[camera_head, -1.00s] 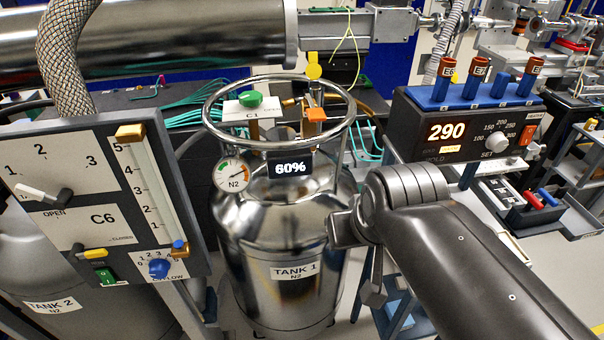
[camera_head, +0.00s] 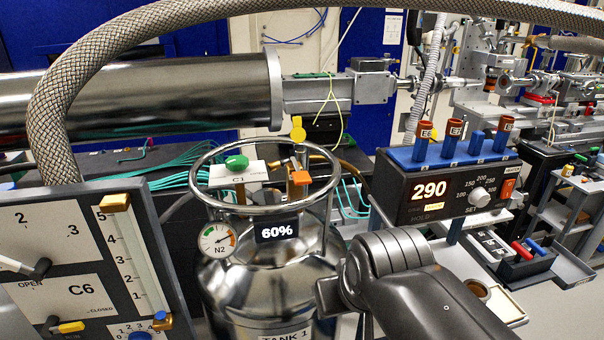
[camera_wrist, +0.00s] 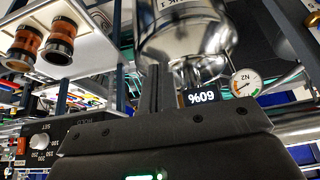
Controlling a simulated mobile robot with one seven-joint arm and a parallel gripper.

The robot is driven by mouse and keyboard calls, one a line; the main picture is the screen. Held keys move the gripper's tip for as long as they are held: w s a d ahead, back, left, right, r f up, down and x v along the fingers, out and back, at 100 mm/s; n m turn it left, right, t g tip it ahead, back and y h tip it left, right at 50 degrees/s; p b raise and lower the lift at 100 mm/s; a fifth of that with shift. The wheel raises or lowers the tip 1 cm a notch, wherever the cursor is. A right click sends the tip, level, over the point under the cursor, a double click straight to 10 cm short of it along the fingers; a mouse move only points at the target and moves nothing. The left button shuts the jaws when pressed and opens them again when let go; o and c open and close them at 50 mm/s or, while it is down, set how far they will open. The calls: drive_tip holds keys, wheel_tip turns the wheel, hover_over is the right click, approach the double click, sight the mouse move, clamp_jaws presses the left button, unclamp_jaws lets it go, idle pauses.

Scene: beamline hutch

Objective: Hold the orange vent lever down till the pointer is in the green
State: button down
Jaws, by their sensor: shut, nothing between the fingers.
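The orange vent lever (camera_head: 300,177) stands at the top of the steel N2 tank (camera_head: 265,280), inside its ring handle. The small N2 gauge (camera_head: 217,240) hangs at the tank's upper left; its pointer looks to be on the orange-red side, away from the green, but it is small. The gauge also shows upside down in the wrist view (camera_wrist: 245,82). My gripper (camera_wrist: 161,80) is shut and empty in the wrist view, its fingers pointing toward the tank body. It is apart from the lever.
A 60% display (camera_head: 277,230) and green knob (camera_head: 237,163) are beside the lever. A heater box reading 290 (camera_head: 430,190) stands to the right, panel C6 (camera_head: 80,290) to the left. A braided hose (camera_head: 50,120) arches overhead.

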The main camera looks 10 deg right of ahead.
drive_tip(key=w+r+n+g, duration=0.2)
drive_tip(key=w+r+n, duration=0.3)
drive_tip(key=w+r, duration=0.5)
wheel_tip(320, 180, up, 12)
drive_tip(key=n+g, duration=0.4)
drive_tip(key=n, duration=0.9)
hover_over(302, 176)
drive_tip(key=shift+r, duration=0.2)
wheel_tip(302, 176, down, 14)
drive_tip(key=shift+f, duration=0.1)
drive_tip(key=shift+s+t, duration=0.1)
drive_tip(key=shift+t, duration=0.2)
